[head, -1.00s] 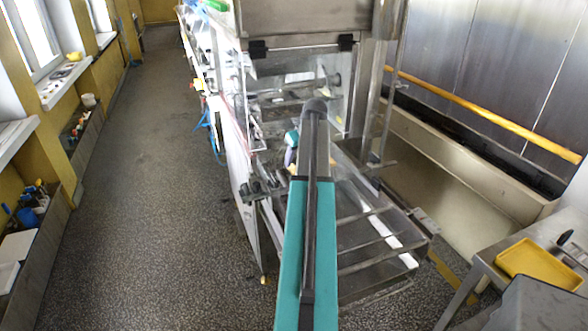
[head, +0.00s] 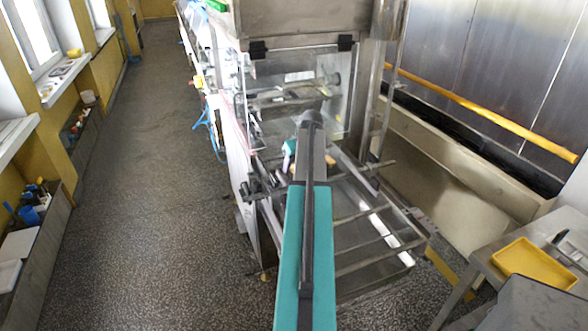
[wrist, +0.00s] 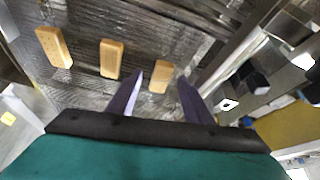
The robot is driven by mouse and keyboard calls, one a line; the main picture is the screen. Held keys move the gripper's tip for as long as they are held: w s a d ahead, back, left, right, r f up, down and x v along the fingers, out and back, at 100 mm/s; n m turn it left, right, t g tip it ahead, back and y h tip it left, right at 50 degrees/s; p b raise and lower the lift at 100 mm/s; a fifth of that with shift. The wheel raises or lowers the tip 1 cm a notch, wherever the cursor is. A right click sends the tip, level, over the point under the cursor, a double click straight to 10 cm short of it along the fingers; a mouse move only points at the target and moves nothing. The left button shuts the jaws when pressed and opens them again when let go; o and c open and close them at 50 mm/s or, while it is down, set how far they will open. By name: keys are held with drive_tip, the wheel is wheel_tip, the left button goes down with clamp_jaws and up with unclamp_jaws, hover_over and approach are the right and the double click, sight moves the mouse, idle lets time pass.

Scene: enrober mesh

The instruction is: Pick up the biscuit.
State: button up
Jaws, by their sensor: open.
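Three pale tan, rounded-oblong biscuits lie in a row on a grey wire mesh (wrist: 135,20) in the wrist view. The left biscuit (wrist: 54,47) and the middle biscuit (wrist: 111,58) are left of my gripper (wrist: 161,77). The right biscuit (wrist: 159,76) appears between my two open fingertips, with gaps on both sides. I cannot tell how far the tips are from it in depth. In the head view my arm hides most of the gripper, and a small tan patch, probably a biscuit (head: 331,161), shows just right of the arm.
The enrober's steel frame (head: 300,22) stands above and beyond the arm, with a rod rack (head: 375,240) at its front right. A yellow tray (head: 535,262) rests on a steel table at lower right. Open floor (head: 140,200) lies to the left.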

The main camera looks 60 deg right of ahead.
drive_tip(key=shift+c, duration=0.4)
drive_tip(key=c, duration=0.9)
drive_tip(key=shift+o, duration=0.2)
drive_tip(key=shift+r, duration=0.2)
wheel_tip(320, 180, up, 10)
drive_tip(key=b, duration=0.3)
drive_tip(key=shift+f, duration=0.15)
